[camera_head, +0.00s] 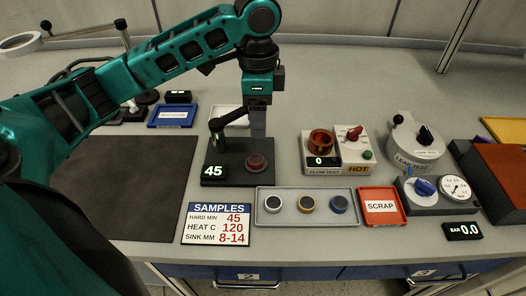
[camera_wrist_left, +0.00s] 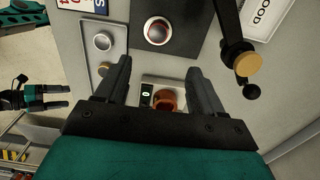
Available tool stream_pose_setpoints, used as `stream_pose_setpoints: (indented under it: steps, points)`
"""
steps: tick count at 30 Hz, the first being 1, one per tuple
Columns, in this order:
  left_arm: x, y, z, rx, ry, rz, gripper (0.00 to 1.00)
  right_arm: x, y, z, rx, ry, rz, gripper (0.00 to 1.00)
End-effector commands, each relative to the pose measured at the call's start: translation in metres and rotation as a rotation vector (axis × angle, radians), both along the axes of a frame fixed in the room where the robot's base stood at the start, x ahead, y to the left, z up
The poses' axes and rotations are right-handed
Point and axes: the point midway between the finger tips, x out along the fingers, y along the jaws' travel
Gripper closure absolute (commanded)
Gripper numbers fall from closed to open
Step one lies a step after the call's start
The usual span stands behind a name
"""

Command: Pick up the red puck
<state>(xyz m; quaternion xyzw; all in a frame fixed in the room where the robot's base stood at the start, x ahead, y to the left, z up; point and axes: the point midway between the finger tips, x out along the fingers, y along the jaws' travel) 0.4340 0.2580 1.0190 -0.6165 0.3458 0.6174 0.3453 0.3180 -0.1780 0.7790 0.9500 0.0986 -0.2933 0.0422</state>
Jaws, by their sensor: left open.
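The red puck (camera_head: 256,162) lies on the dark base of the tester (camera_head: 234,174), next to a display reading 45. It also shows in the wrist view (camera_wrist_left: 158,31), on the dark plate beyond my fingertips. My left gripper (camera_head: 258,134) points down above and behind the puck, apart from it. In the wrist view its two fingers (camera_wrist_left: 160,68) are spread with nothing held between them. My right gripper (camera_wrist_left: 62,96) shows at the left of the wrist view, its fingers apart and empty; it is outside the head view.
The tester's black lever (camera_head: 217,128) stands left of my left gripper. A grey tray (camera_head: 285,219) with several ringed pucks lies in front. The flow test unit (camera_head: 336,168), red scrap tray (camera_head: 381,220) and leak test unit (camera_head: 412,157) stand to the right. A dark mat (camera_head: 145,190) lies left.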

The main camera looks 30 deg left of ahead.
Motion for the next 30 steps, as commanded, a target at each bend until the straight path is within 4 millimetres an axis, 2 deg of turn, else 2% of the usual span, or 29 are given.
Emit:
stream_pose_setpoints:
  steps: [3, 9, 16, 24, 30]
  points:
    - [-0.001, 0.001, -0.024, 0.001, 0.006, 0.002, 0.32, -0.002, 0.0, -0.002, 0.0, 0.005, 0.0, 0.17]
    - [-0.001, 0.001, -0.057, 0.001, 0.003, 0.001, 0.32, -0.004, 0.0, -0.003, 0.0, 0.009, 0.001, 0.17]
    - [-0.002, 0.002, -0.074, 0.001, 0.002, 0.002, 0.32, -0.004, 0.001, -0.003, 0.0, 0.009, 0.001, 0.17]
    - [-0.007, 0.004, -0.112, -0.001, 0.002, 0.001, 0.32, -0.003, 0.001, -0.002, 0.001, 0.009, 0.002, 0.17]
    - [-0.007, 0.004, -0.118, -0.001, -0.002, 0.0, 0.32, -0.003, 0.001, -0.002, 0.0, 0.008, 0.001, 0.17]
